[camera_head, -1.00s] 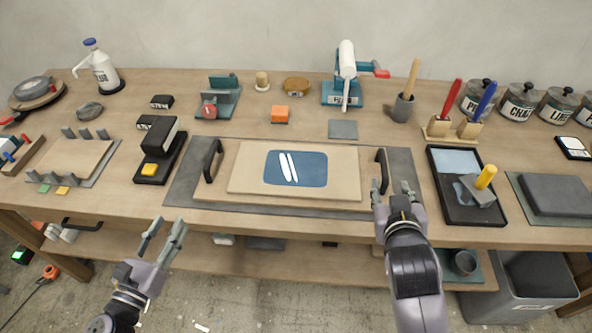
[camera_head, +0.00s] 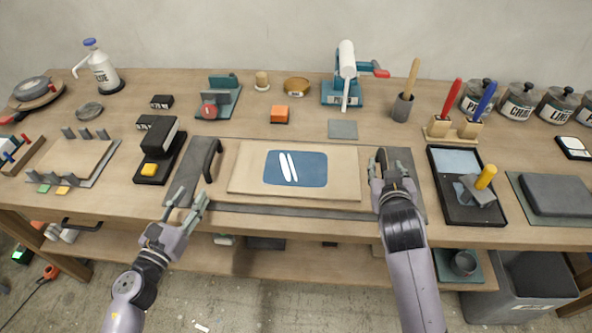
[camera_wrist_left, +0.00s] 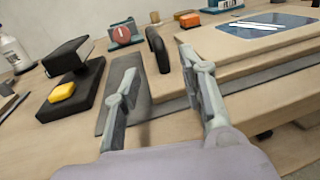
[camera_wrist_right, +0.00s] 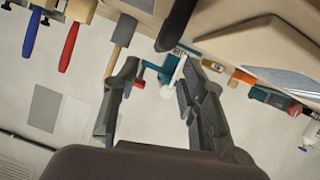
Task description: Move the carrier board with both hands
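The carrier board (camera_head: 228,196) is a flat wooden board on a dark grey mat, with a black handle at each end. A lighter panel with a blue plate (camera_head: 315,168) showing two white shapes lies on it. The left handle (camera_head: 211,160) stands upright; it also shows in the left wrist view (camera_wrist_left: 158,50), beyond and between the fingertips. My left gripper (camera_head: 187,197) is open, in front of that handle and apart from it. My right gripper (camera_head: 390,168) is open at the right handle, mostly hiding it. In the right wrist view the handle (camera_wrist_right: 177,25) shows beyond the fingertips, nearer the right finger.
A black tray (camera_head: 440,208) with a yellow-handled tool sits right of the mat. A black block with a yellow button (camera_head: 150,169) stands close on the left. An orange block (camera_head: 279,114) and a grey square (camera_head: 342,129) lie behind.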

